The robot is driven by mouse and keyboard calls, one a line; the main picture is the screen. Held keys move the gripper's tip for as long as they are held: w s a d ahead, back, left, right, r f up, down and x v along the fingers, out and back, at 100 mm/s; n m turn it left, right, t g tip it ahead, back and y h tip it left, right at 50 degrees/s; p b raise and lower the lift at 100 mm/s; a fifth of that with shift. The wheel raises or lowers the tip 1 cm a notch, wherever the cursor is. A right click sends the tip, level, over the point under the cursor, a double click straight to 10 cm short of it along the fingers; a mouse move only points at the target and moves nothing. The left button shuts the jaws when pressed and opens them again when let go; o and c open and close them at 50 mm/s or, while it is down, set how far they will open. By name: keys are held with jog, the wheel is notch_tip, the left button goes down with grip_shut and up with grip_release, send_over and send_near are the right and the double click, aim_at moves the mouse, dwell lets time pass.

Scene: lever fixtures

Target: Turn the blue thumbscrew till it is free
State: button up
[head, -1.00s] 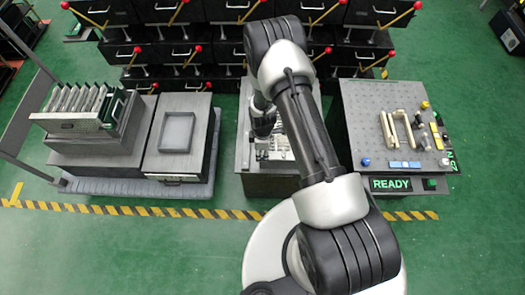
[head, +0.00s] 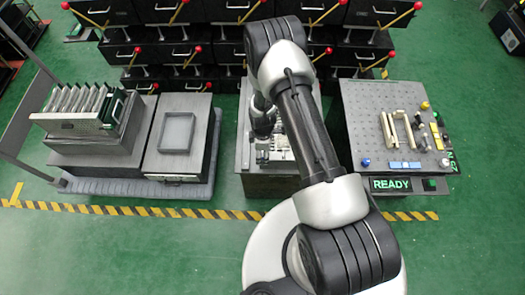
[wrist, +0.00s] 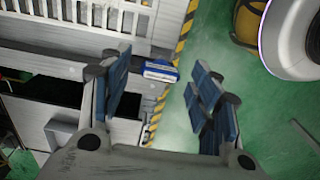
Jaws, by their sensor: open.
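In the wrist view, a small blue part with a white face (wrist: 160,71) sits at the edge of a pale, slotted fixture (wrist: 90,45). It may be the blue thumbscrew, but its shape is too small to be sure. My gripper (wrist: 160,84) is open, with its blue-padded fingers apart to the left and right. The blue part appears between and beyond the fingertips, with nothing held. In the head view, my gripper (head: 262,146) is over the middle stand (head: 270,184), and my arm hides much of it. No thumbscrew can be made out there.
A grey perforated board (head: 370,105) stands right of the middle stand, with a blue knob (head: 366,162) and blue blocks (head: 404,164) on it. A READY sign (head: 392,184) is at its front. A slotted rack (head: 85,108) and shallow tray (head: 178,132) stand left.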

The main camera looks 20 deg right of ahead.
notch_tip(320, 180, up, 12)
dwell(0.6)
dwell(0.4)
jog(key=s+r+m+t, duration=0.1)
jog(key=s+r+m, duration=0.15)
jog(key=r, duration=1.15)
jog(key=s+r+m+t, duration=0.1)
jog(key=r+m, duration=0.3)
jog(key=r, duration=0.9)
jog(key=s+r+m+t, duration=0.1)
jog(key=s+r+m, duration=0.3)
jog(key=s, duration=0.5)
jog(key=s+r+m+t, duration=0.1)
jog(key=s+r+m, duration=0.3)
jog(key=s+r, duration=0.4)
jog(key=shift+s+a+r+t, duration=0.15)
jog(key=shift+s+r+t, duration=0.15)
jog(key=shift+s+r, duration=0.1)
jog(key=shift+w, duration=0.15)
